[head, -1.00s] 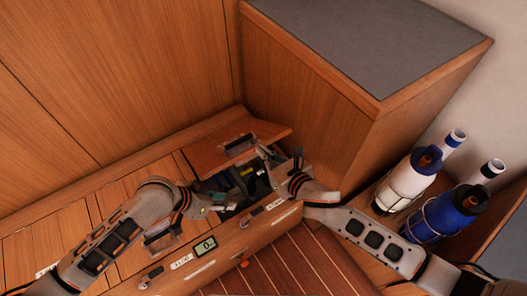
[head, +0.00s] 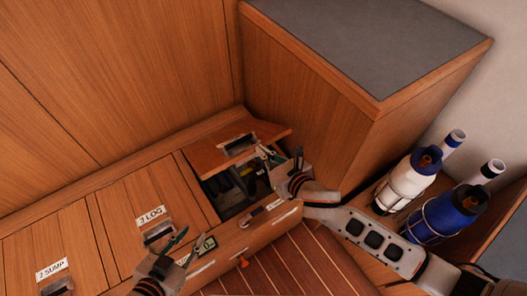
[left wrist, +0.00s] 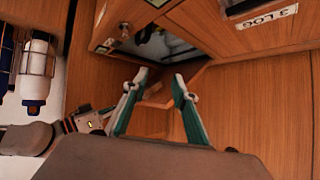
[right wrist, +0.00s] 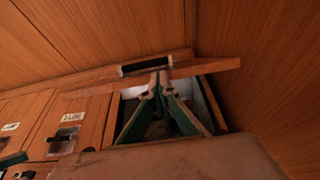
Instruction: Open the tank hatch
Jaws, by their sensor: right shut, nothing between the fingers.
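The hatch lid (head: 215,155), a wooden panel with a dark recessed handle, is raised and tilted over a dark opening (head: 235,198) in the bench. It shows nearly edge-on in the right wrist view (right wrist: 200,68). My right gripper (head: 272,158) is at the lid's right side, over the opening. Its fingertips meet (right wrist: 157,82) at the lid's near edge, with nothing between them; whether they touch the lid is unclear. My left gripper (head: 186,246) is open and empty, apart from the lid, above the bench front near the 3 LOG hatch. Its spread fingers show in the left wrist view (left wrist: 162,76).
Closed hatches labelled 3 LOG (head: 150,215) and 2 SUMP (head: 52,270) lie to the left. A wooden cabinet (head: 310,120) stands close behind the right gripper. White (head: 408,182) and blue (head: 445,215) bottles stand in racks at right. A small display is on the bench front.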

